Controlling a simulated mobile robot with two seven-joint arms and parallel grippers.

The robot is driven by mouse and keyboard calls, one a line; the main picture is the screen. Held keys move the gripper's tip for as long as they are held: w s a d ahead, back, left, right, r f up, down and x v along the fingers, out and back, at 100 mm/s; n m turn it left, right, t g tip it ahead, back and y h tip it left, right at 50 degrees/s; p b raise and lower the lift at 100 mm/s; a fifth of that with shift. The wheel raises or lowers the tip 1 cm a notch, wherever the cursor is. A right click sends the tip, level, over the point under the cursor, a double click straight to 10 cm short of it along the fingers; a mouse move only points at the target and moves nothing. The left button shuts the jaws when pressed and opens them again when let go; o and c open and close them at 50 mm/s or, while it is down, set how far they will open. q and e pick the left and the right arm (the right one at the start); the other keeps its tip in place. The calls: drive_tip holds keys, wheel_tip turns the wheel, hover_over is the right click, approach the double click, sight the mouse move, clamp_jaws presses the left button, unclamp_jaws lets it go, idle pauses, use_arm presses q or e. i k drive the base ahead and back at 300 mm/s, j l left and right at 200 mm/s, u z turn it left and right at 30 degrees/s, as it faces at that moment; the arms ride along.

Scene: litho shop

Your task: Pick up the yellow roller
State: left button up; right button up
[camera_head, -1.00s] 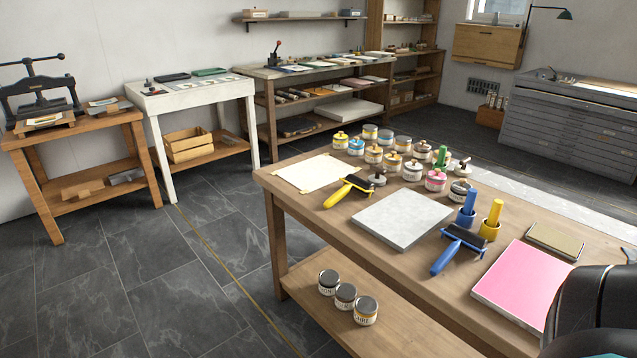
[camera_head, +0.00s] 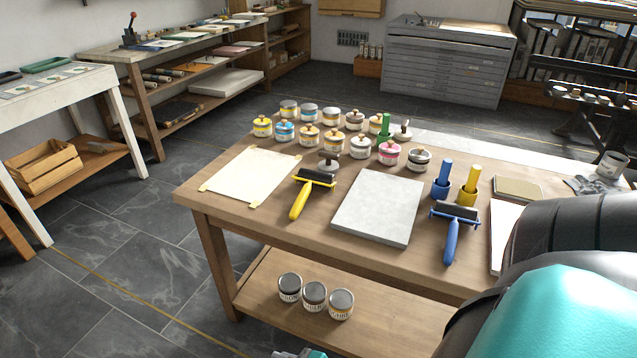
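The yellow roller (camera_head: 300,198) lies on the wooden table, between the taped paper sheet and the grey slab. It has a yellow handle pointing toward the table's front edge and a dark roller head at the back. My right arm fills the lower right corner, and its gripper is out of view. A small grey and teal part, possibly of my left arm, shows at the bottom edge; no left gripper fingers are visible.
The wooden table (camera_head: 270,225) also holds a paper sheet (camera_head: 250,174), a grey slab (camera_head: 377,207), a blue roller (camera_head: 452,237), blue and yellow cylinders and several ink cans. Three cans (camera_head: 314,296) stand on the lower shelf. Floor is open to the left.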

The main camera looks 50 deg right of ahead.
sight(297, 207)
drive_tip(key=i+j+z, duration=0.15)
drive_tip(key=z, duration=0.2)
drive_tip(key=i+j+z, duration=0.45)
drive_tip(key=z, duration=0.2)
drive_tip(key=i+j+z, duration=0.15)
drive_tip(key=z, duration=0.25)
drive_tip(key=i+j+z, duration=0.15)
drive_tip(key=j+z, duration=0.25)
drive_tip(key=i+j+z, duration=0.1)
drive_tip(key=z, duration=0.35)
drive_tip(key=j+z, duration=0.8)
drive_tip(key=i+l, duration=0.05)
drive_tip(key=l, duration=0.05)
